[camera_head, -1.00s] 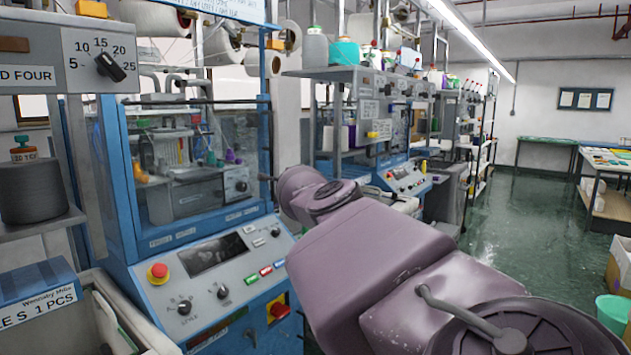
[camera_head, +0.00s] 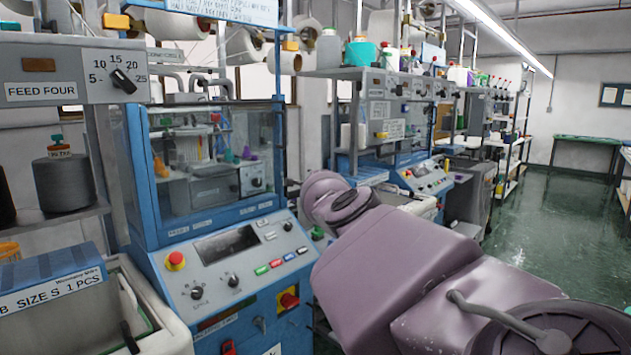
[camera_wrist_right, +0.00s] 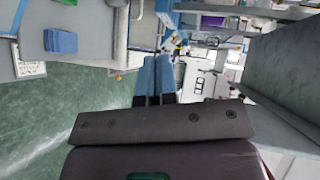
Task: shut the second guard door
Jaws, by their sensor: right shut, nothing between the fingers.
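The near machine has a clear guard door (camera_head: 212,160) in a blue frame; it appears to sit closed in the frame. A farther blue machine (camera_head: 425,178) stands behind it along the row; the state of its guard is hard to tell, being small and partly covered by my arm. My right arm reaches in from the lower right towards the gap between the two machines. Its gripper is hidden in the head view. In the right wrist view my right gripper (camera_wrist_right: 157,62) is shut, its blue fingers side by side with nothing between them. My left gripper is not in view.
The near control panel (camera_head: 232,256) has a red stop button and knobs. A grey bin with a blue box (camera_head: 55,285) stands at lower left. Shelves with yarn cones (camera_head: 68,182) flank the machine. The green floor aisle (camera_head: 540,220) at right is clear.

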